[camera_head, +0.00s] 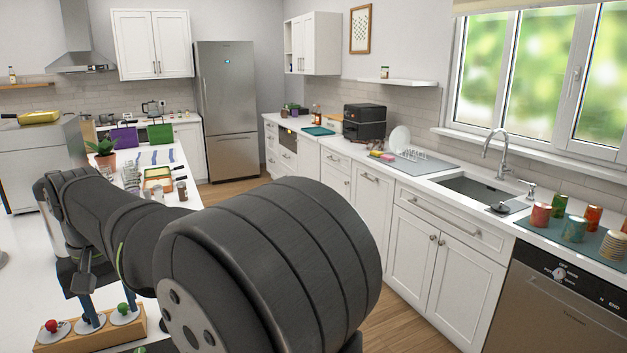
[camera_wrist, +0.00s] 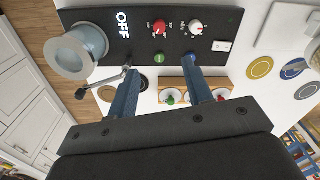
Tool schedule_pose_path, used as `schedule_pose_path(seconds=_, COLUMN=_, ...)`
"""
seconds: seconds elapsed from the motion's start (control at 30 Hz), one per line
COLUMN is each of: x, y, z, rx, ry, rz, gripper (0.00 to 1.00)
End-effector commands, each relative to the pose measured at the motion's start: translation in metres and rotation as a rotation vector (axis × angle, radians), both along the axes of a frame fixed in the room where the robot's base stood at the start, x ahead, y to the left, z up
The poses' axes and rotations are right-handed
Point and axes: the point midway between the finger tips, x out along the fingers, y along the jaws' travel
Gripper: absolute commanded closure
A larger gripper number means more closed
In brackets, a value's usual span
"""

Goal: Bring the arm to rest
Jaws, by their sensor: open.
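My gripper (camera_wrist: 164,72) is open in the wrist view, with its two blue fingers apart and nothing visible between them. The fingers reach over a wooden block (camera_wrist: 186,86) that carries white discs with a green knob (camera_wrist: 170,99) and a red knob (camera_wrist: 221,97). I cannot tell whether the fingers touch anything. In the head view my dark arm fills the lower middle and hides much of the counter. The wooden block (camera_head: 82,341) shows at the lower left there, with the blue fingers close to it.
A black panel (camera_wrist: 178,48) with an OFF display and knobs lies beyond the fingertips. A clear round vessel (camera_wrist: 78,50) and a metal lever stand left of them. Coloured discs (camera_wrist: 260,68) lie to the right. Several cans (camera_head: 541,214) stand by the sink (camera_head: 483,194).

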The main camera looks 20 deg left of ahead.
Motion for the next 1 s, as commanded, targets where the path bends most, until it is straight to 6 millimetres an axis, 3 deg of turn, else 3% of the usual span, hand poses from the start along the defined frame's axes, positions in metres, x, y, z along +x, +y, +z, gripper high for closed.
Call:
schedule_pose_path(seconds=0.03, x=-0.001, y=-0.002, z=-0.018, rx=-0.014, ry=0.004, rz=0.000, gripper=0.54)
schedule_pose_path(seconds=0.83, x=-0.001, y=-0.002, z=-0.180, rx=-0.014, ry=0.004, rz=0.000, gripper=0.54)
schedule_pose_path(seconds=1.0, x=0.000, y=-0.001, z=-0.175, rx=-0.009, ry=0.002, rz=0.143, gripper=0.54)
